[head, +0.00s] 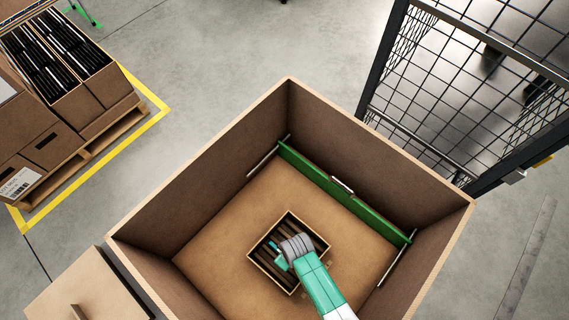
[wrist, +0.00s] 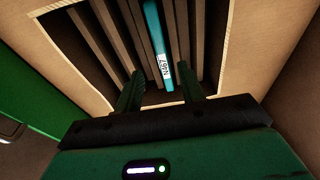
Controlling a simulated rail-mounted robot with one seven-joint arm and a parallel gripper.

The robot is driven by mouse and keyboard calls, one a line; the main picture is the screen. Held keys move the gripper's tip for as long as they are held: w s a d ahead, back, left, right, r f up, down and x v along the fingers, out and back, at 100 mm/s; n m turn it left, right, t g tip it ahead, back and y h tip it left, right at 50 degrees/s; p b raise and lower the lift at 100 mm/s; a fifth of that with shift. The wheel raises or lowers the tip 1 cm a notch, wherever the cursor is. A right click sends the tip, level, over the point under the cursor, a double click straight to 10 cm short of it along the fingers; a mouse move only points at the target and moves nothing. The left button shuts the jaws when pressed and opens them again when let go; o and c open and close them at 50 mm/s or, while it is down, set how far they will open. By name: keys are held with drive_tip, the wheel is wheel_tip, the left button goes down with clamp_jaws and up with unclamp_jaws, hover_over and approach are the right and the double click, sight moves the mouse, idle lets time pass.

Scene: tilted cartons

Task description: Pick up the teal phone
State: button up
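The teal phone (wrist: 157,48) stands on edge in a slot between brown dividers in the wrist view, with a white label near its lower end. In the head view only a small teal bit (head: 274,245) shows beside my arm. My gripper (wrist: 160,82) is open, one finger on each side of the phone's near end, with gaps between the fingers and the phone. In the head view my gripper is over the small divided carton (head: 294,216), mostly hidden by my wrist. I cannot tell how deep the fingertips reach.
The small carton sits on the floor of a large brown box (head: 205,247) with high walls. A green bar (head: 325,182) runs along the box's back right wall. A wire mesh fence (head: 450,90) stands behind on the right. Stacked cartons (head: 55,85) stand on a pallet at left.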

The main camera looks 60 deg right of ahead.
drive_tip(key=f+b, duration=0.1)
drive_tip(key=f, duration=0.2)
drive_tip(key=f+b, duration=0.1)
drive_tip(key=shift+w+a+f+b, duration=0.2)
drive_tip(key=shift+w+f+b, duration=0.05)
drive_tip(key=shift+f+b, duration=0.1)
drive_tip(key=shift+w+d+f, duration=0.1)
drive_tip(key=shift+f, duration=0.1)
drive_tip(key=shift+c, duration=0.5)
clamp_jaws()
